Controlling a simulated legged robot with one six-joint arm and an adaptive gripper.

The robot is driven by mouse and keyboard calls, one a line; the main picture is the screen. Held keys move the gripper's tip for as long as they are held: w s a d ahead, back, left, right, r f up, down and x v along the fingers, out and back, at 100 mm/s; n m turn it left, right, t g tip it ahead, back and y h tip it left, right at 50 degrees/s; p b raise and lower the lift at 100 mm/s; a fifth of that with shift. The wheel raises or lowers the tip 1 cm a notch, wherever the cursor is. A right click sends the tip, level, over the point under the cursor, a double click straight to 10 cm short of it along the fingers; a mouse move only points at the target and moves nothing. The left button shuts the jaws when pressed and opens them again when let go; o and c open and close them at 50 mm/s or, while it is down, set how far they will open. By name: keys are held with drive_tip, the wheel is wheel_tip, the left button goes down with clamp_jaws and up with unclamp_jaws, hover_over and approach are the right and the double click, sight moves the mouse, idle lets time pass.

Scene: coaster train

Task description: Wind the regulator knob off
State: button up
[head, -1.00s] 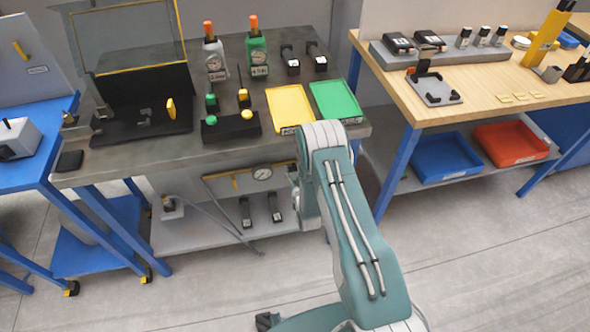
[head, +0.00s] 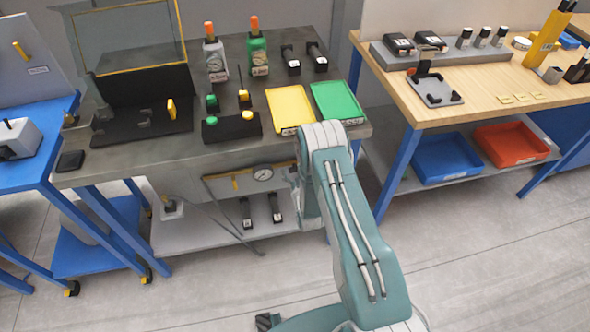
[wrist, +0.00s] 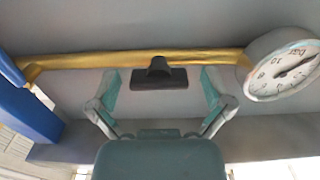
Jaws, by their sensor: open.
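A black knob (wrist: 159,74), a wide bar with a round stub on it, sits on the yellow pipe line (wrist: 205,57) in the wrist view. I take it to be the regulator knob. My gripper (wrist: 159,92) is open, with one pale green finger to the left of the knob and one to the right. Gaps show between the fingers and the knob's ends; I cannot tell how near they are in depth. A round pressure gauge (wrist: 283,65) is to the right of the knob; it also shows in the head view (head: 263,174). My arm hides the knob and gripper in the head view.
The grey bench (head: 215,145) holds a yellow tray (head: 290,108), a green tray (head: 336,101) and bottles. A shelf (head: 195,235) lies beneath, with two black-handled items. A wooden table (head: 480,95) stands at right. A blue post (wrist: 25,110) is at left in the wrist view.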

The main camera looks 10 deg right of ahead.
drive_tip(key=shift+s, duration=0.1)
drive_tip(key=s, duration=1.1)
drive_tip(key=shift+s, duration=0.4)
drive_tip(key=shift+f, duration=0.1)
